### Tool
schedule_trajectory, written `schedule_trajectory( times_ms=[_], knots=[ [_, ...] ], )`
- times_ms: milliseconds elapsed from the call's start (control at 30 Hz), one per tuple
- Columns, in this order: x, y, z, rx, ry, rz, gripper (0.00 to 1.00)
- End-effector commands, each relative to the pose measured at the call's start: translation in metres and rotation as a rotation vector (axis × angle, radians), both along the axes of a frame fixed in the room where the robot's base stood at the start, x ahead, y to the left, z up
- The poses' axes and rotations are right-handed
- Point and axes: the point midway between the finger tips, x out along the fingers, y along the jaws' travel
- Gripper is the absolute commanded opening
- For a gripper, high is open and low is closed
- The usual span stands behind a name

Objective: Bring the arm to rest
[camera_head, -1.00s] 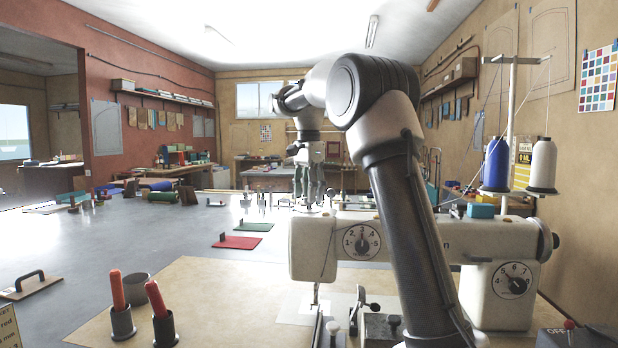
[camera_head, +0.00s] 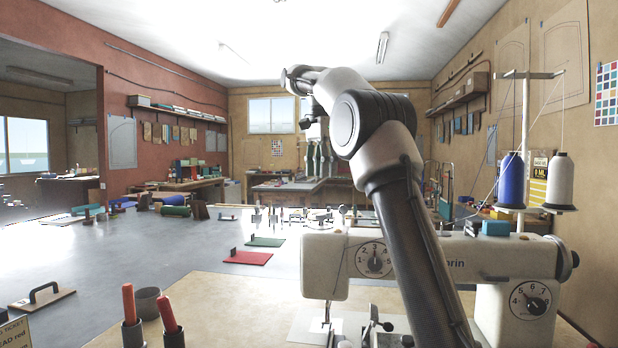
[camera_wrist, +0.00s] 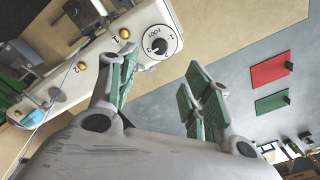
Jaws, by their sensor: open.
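My arm rises from the lower right in the head view, bends at the elbow and reaches forward over the sewing machine (camera_head: 325,262). My gripper (camera_head: 318,170) hangs from its end, pointing down, with the bright work area behind it. In the wrist view my gripper (camera_wrist: 163,78) is open, its green-padded fingers spread with nothing between them. The sewing machine also shows there at upper left (camera_wrist: 135,50), beside one finger.
Red pad (camera_head: 248,257) and green pad (camera_head: 265,242) lie on the grey surface. Two red-handled tools (camera_head: 128,302) stand in holders at front left. Blue (camera_head: 511,182) and white (camera_head: 560,182) thread cones stand at right. Open room lies left of the arm.

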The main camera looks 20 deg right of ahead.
Motion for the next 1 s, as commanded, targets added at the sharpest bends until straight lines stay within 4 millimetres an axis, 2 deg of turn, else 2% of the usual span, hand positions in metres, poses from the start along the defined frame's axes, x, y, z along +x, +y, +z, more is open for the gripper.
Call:
schedule_trajectory(
  times_ms=[233,367,533,667,867,1000],
  knots=[
    [-0.005,0.001,0.002,0.0,-0.006,0.022,0.49],
    [-0.029,0.003,0.006,-0.003,-0.035,0.124,0.49],
    [-0.087,0.008,0.0,-0.021,-0.101,0.367,0.49],
    [-0.138,0.011,-0.019,-0.046,-0.151,0.562,0.49],
    [-0.22,0.015,-0.07,-0.105,-0.222,0.859,0.49],
    [-0.276,0.017,-0.12,-0.159,-0.264,1.063,0.49]
  ],
)
